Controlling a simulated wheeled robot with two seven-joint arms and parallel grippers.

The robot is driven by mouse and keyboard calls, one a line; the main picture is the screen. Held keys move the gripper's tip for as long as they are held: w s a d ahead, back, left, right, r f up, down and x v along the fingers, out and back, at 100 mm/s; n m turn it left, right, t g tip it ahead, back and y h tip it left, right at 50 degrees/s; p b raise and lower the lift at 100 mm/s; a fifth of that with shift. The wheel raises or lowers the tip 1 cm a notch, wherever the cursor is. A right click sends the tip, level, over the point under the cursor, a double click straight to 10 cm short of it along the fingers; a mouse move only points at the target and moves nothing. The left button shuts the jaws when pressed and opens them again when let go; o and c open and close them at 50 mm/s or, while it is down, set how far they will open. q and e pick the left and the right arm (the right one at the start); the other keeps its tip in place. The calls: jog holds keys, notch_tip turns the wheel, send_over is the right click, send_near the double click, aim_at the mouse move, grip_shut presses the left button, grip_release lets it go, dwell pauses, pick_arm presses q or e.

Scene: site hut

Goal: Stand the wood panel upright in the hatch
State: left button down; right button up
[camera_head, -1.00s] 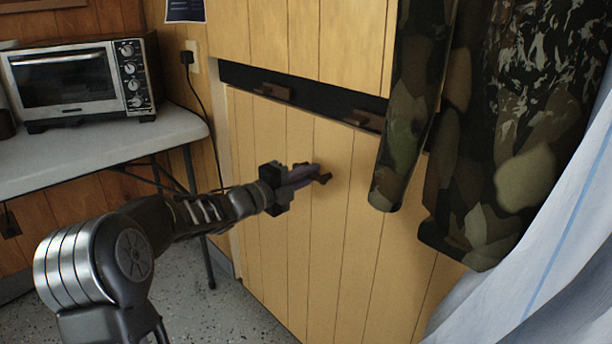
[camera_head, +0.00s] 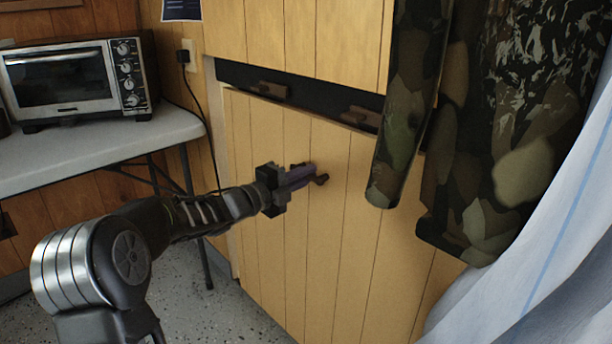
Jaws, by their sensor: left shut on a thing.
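The wood panel (camera_head: 340,230) is a yellow-brown board with dark vertical grooves, standing near upright at the hatch in the matching wall. A dark band of the hatch opening (camera_head: 318,99) shows above its top edge. My left gripper (camera_head: 300,178) is in front of the panel's upper middle, shut on a small dark purplish handle (camera_head: 321,179) on its face. The gripper hides part of the handle. The panel's lower edge and right side are partly out of view or hidden, so I cannot tell how it sits there. My right gripper is not in view.
Two small wooden blocks (camera_head: 269,90) (camera_head: 360,116) sit along the dark band. Camouflage clothing (camera_head: 480,130) hangs at the right, covering the wall, beside a pale sheet (camera_head: 560,260). A white table (camera_head: 100,150) with a toaster oven (camera_head: 75,80) stands left. A cord (camera_head: 190,100) hangs between.

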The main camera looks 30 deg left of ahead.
pick_arm(q)
jog(key=shift+w+d+r, duration=0.3)
jog(key=shift+w+r, duration=0.05)
jog(key=shift+r, duration=0.35)
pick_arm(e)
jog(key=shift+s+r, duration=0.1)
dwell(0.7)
pick_arm(q)
jog(key=c, duration=1.4)
grip_release()
jog(key=shift+c, duration=0.2)
jog(key=shift+f, duration=0.3)
jog(key=shift+s+a, duration=0.1)
jog(key=shift+s, duration=0.1)
jog(key=shift+s+a+f, duration=0.1)
jog(key=shift+s+f, duration=0.05)
jog(key=shift+s, duration=0.05)
jog(key=p+v, duration=0.1)
jog(key=v, duration=0.6)
jog(key=shift+s+a+r+p, duration=0.2)
jog(key=shift+s+p, duration=0.1)
jog(key=shift+p, duration=0.1)
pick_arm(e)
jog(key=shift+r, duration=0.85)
